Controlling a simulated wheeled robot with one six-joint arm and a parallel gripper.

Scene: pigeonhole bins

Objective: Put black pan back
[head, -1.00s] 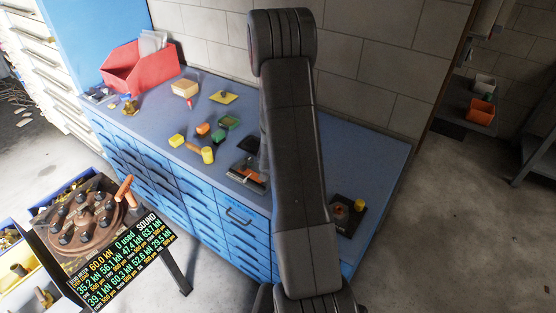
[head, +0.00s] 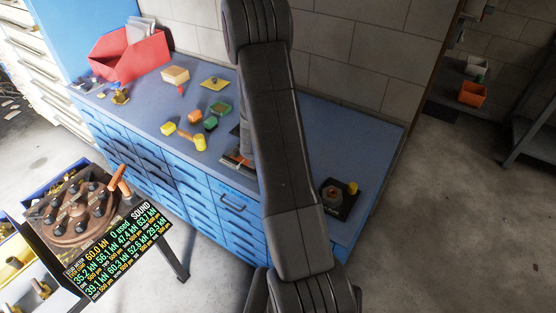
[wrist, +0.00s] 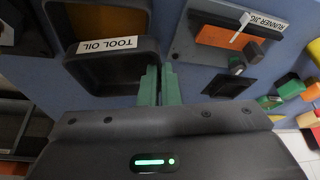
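In the wrist view, a black pan (wrist: 117,72) with a raised rim and a TOOL OIL label lies at the upper left. An amber patch shows in its far part. My gripper (wrist: 161,72) has two green fingers close together beside the pan's right corner. Only a narrow gap shows between them. I cannot tell whether they touch the rim or pinch anything. A smaller black square piece (wrist: 229,85) lies to the right, apart from the fingers. In the head view my arm hides the gripper and the pan.
A RUNNER JIG tray (wrist: 225,38) with an orange block is right of the fingers. Several coloured blocks lie on the blue bench (head: 300,135). A red bin (head: 128,58) stands at the back left. A black pad (head: 336,208) with small parts is at the right.

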